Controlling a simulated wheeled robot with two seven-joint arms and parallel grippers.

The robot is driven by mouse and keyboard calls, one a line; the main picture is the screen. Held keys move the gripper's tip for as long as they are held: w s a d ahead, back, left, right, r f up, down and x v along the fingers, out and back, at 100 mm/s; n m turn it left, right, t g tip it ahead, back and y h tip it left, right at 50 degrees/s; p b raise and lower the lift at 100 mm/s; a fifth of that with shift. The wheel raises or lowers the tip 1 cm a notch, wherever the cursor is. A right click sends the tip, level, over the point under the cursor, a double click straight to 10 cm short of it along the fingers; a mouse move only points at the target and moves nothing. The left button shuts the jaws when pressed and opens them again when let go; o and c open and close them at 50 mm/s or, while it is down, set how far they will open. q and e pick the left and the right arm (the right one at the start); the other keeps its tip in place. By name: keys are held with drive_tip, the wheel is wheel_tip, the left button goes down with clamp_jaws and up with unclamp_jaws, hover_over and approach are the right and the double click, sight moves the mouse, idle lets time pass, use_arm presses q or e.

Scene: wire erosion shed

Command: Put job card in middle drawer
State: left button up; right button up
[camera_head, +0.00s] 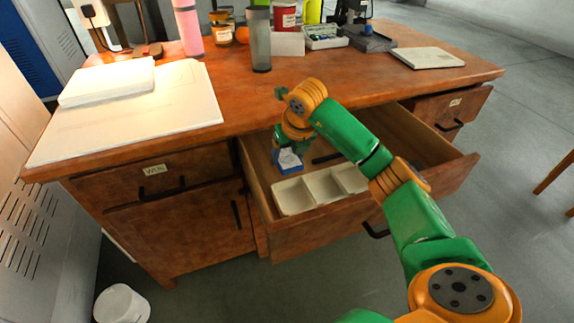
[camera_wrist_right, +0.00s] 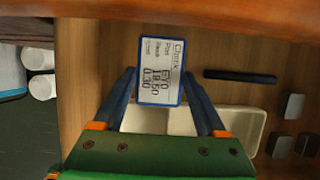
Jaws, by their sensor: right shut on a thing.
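The middle drawer (camera_head: 372,208) of the wooden desk is pulled open. My right gripper (camera_head: 288,150) reaches down into its left part and is shut on the job card (camera_head: 289,162). The card is white with a blue edge. In the right wrist view the card (camera_wrist_right: 160,60) shows dark print and sits between the fingertips (camera_wrist_right: 160,90), in front of a pale tray. I cannot tell whether the card touches the drawer floor. My left gripper is not in view.
A white compartment tray (camera_head: 296,197) lies at the drawer's front left. A dark rod (camera_wrist_right: 240,75) and several grey blocks (camera_wrist_right: 290,106) are also in the drawer. The desktop (camera_head: 245,97) overhangs behind my gripper. A grey tumbler (camera_head: 260,45) stands on it.

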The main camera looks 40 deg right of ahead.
sight(287, 162)
drive_tip(key=f, duration=0.2)
drive_tip(key=f+b, duration=0.1)
drive_tip(key=f, duration=0.1)
drive_tip(key=shift+w+a+f, duration=0.1)
drive_tip(key=shift+w+a, duration=0.1)
drive_tip(key=shift+a, duration=0.15)
drive_tip(key=o, duration=1.3)
use_arm(q)
drive_tip(key=p, duration=0.1)
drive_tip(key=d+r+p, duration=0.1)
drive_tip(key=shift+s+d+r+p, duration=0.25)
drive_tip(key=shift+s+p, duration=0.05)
drive_tip(key=shift+p, duration=0.05)
use_arm(e)
drive_tip(key=v, duration=1.2)
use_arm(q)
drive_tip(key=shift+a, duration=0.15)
use_arm(e)
drive_tip(key=shift+d, duration=0.1)
